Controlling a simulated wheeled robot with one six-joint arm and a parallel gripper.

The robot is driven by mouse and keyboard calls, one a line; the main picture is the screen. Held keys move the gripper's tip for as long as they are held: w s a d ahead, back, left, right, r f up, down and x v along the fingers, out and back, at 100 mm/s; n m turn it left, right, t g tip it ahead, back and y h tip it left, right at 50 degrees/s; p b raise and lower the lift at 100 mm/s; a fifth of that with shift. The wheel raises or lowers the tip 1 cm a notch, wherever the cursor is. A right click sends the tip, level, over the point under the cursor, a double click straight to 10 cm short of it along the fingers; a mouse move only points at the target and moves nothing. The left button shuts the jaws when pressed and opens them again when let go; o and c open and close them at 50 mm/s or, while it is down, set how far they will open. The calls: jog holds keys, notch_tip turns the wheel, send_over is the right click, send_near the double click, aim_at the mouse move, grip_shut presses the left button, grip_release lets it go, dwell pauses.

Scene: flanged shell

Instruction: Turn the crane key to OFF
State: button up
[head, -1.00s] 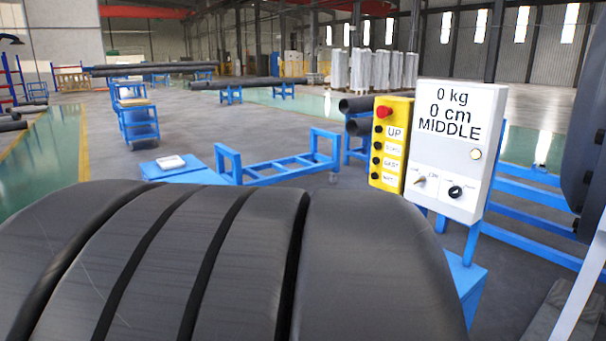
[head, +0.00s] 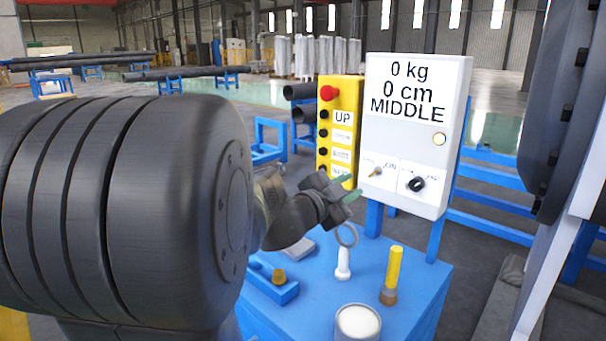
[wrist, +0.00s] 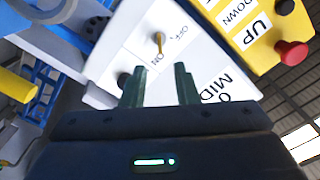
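The crane key (head: 376,171) is a small brass-coloured key on the lower left of the white control box (head: 415,130), beside an ON label. In the wrist view the key (wrist: 159,43) stands out from the white face between OFF and ON lettering; I cannot tell exactly which setting it has. My gripper (head: 347,188) is in front of the box's lower left, close to the key but apart from it. In the wrist view my gripper (wrist: 160,82) is open and empty, its two green-tipped fingers pointing toward the key area.
A black knob (head: 416,184) sits right of the key. A yellow button pendant (head: 340,125) with a red button adjoins the box on the left. Below, a blue table (head: 400,265) holds a yellow-handled tool (head: 392,272), a ring-topped stand (head: 343,262) and a white can (head: 358,322).

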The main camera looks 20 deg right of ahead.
aim_at(372, 174)
jog(key=x, duration=0.9)
jog(key=shift+d, duration=0.1)
grip_shut()
